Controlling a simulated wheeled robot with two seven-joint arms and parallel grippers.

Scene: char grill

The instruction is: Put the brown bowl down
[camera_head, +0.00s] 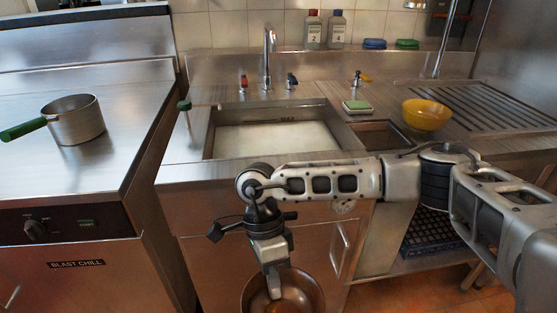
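The brown bowl (310,292) is at the bottom edge of the head view, in front of the sink cabinet, and is partly cut off. My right gripper (273,290) reaches down over it, with its fingers at the bowl. The bowl seems to hang from this gripper, as no support shows under it. The exact grip on the bowl is small and partly hidden. My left gripper is not in view.
A sink (275,140) lies behind my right arm.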

